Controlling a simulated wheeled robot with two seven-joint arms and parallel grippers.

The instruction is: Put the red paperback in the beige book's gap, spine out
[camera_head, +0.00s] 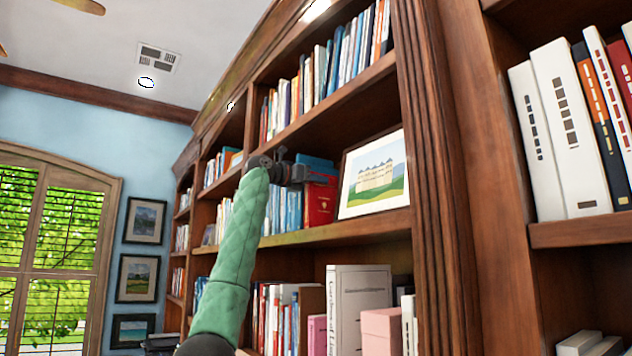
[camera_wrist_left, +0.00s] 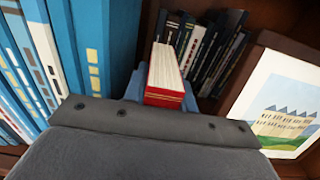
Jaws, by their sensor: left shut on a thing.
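The red paperback (camera_head: 320,204) is upright at the middle shelf, its red face with small pale print toward the head camera. My left gripper (camera_head: 297,172) reaches in from the left at its upper part and is shut on it. In the left wrist view the paperback (camera_wrist_left: 165,72) shows pale page edges and a red near end between my grey-blue fingers. I cannot make out a beige book or its gap for certain. My right gripper is not in view.
Blue books (camera_wrist_left: 105,40) stand close at the left of the held book. Dark books (camera_wrist_left: 205,50) stand behind it. A framed castle picture (camera_head: 374,174) leans at its right. The middle shelf board (camera_head: 350,228) runs below, with a large off-white book (camera_head: 358,300) on the lower shelf.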

